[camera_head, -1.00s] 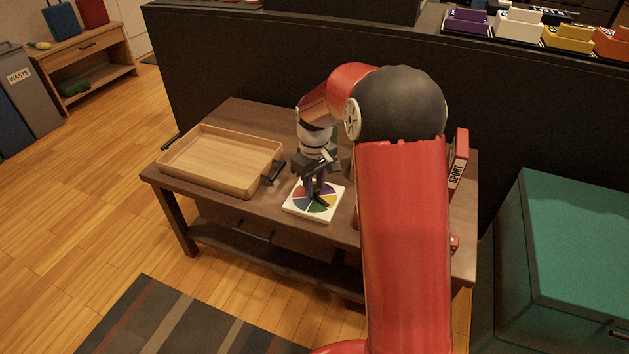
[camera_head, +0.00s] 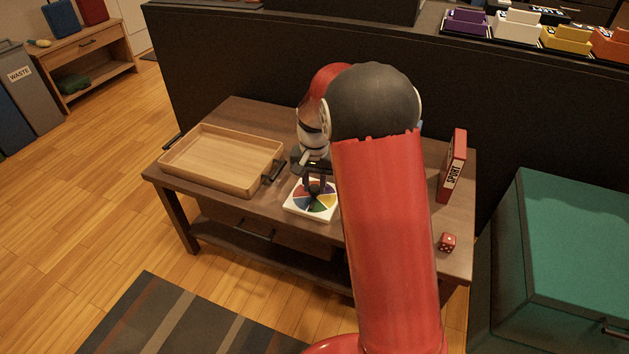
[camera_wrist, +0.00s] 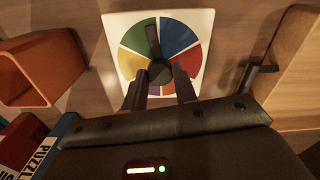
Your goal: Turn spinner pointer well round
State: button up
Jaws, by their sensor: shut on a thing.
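The spinner board (camera_head: 291,209) is a white square with a wheel of coloured wedges on the wooden table, right of the tray. It also shows in the wrist view (camera_wrist: 112,24). In the head view my gripper (camera_head: 315,184) hides part of the wheel, and the pointer there is small and dark.
A wooden tray (camera_head: 222,187) with black handles stands left of the board. A red SPORT box (camera_head: 453,168) and a red die (camera_head: 448,241) are on the table's right side. An orange open container (camera_wrist: 40,70) is near the board in the wrist view. A dark partition (camera_head: 215,65) rises behind the table.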

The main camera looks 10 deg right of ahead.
aim_at(314, 188)
jog(key=m+p, duration=0.1)
jog(key=m, duration=0.3)
jog(key=shift+r+m, duration=0.1)
jog(key=shift+m, duration=0.2)
jog(key=shift+m+p, duration=0.6)
jog(key=shift+m, duration=1.3)
jog(key=o, duration=1)
notch_tip(314, 188, up, 8)
jog(key=shift+f, duration=0.1)
